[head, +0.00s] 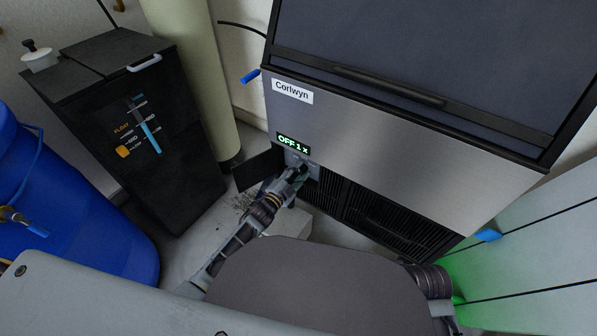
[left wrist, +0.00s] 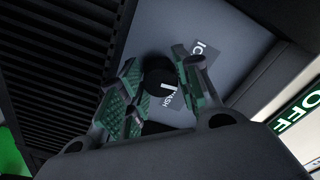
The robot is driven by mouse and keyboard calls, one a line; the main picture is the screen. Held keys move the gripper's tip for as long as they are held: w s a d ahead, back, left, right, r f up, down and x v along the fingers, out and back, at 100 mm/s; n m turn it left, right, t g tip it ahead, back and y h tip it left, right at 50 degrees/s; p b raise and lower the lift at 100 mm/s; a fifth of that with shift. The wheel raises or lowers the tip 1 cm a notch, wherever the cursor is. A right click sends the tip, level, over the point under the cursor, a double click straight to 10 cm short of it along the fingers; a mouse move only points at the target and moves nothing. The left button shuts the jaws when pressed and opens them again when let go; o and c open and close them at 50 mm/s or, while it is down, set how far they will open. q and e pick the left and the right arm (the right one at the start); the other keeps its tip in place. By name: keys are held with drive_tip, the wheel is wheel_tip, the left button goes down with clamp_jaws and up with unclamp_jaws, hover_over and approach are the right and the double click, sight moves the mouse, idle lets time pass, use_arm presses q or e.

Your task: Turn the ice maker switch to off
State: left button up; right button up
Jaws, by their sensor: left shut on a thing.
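The ice maker (head: 400,150) is a large steel-fronted machine labelled "Corlwyn". Its small green display (head: 293,144) reads OFF with further characters after it. My left gripper (head: 299,172) reaches into the small control recess below the display. In the left wrist view the switch (left wrist: 158,74) is a round black knob with a white mark, on a grey plate with "WASH" and a partly hidden "IC" label. The green-padded fingers of my left gripper (left wrist: 160,66) are on either side of the knob and shut on it. My right gripper is out of view.
A small dark flap (head: 258,168) stands open left of the recess. Black vent slats (head: 385,220) lie right of it. A black box with a blue lever (head: 148,135), a pale column (head: 195,70) and a blue barrel (head: 75,215) stand at left.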

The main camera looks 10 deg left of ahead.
use_arm(q)
drive_tip(key=shift+m, duration=0.6)
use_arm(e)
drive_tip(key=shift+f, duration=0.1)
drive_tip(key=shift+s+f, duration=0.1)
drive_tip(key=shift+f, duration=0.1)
use_arm(q)
drive_tip(key=o, duration=1)
drive_tip(key=shift+o, duration=0.2)
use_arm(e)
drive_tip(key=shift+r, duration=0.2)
use_arm(q)
drive_tip(key=shift+f, duration=0.1)
drive_tip(key=shift+s, duration=0.1)
drive_tip(key=shift+n, duration=0.3)
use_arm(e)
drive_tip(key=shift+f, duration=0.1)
